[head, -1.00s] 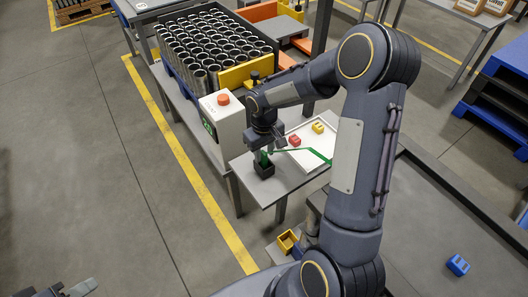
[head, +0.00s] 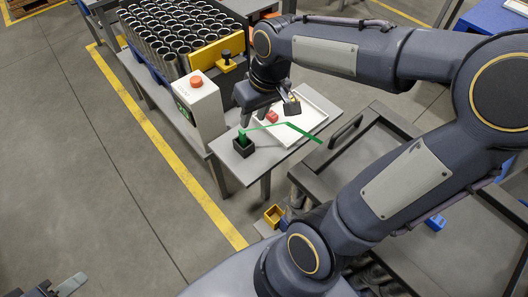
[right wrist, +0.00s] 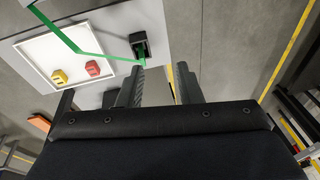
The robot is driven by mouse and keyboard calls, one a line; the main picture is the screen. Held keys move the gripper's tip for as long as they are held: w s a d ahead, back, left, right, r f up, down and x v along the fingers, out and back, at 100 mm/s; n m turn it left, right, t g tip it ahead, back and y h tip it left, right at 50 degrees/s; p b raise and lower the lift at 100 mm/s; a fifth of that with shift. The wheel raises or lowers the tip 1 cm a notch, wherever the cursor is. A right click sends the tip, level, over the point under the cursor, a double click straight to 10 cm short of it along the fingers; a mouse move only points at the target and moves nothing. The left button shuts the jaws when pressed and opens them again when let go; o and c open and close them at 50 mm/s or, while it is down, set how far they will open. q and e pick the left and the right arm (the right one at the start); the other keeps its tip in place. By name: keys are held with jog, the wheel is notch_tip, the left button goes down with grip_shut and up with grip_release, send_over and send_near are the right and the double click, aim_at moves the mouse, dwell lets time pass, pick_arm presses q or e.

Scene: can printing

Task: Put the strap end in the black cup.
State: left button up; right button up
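The black cup (head: 245,149) stands upright near the front left corner of the small grey table, and also shows in the right wrist view (right wrist: 137,41). The green strap (head: 286,124) has one end standing in the cup's opening; the rest runs right over the white tray in a bent line. It also shows in the right wrist view (right wrist: 62,36). My right gripper (head: 268,115) is open and empty, above and behind the cup, apart from the strap. Its two spread fingers show in the right wrist view (right wrist: 160,88). My left gripper (head: 73,285) shows only partly at the lower left.
The white tray (head: 312,111) holds a red block (head: 271,116) and a yellow block (right wrist: 60,76). A control box with a red button (head: 196,82) stands left of the small table. A rack of metal cans (head: 180,35) is behind. Open floor lies left.

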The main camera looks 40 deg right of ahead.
jog(key=s+a+m+t+y, duration=0.1)
jog(key=s+a, duration=0.4)
jog(key=s, duration=0.7)
jog(key=shift+a+f+t+y, duration=0.25)
jog(key=shift+t+y, duration=0.35)
jog(key=shift+t, duration=0.6)
jog(key=shift+d+m, duration=0.15)
jog(key=shift+m, duration=0.15)
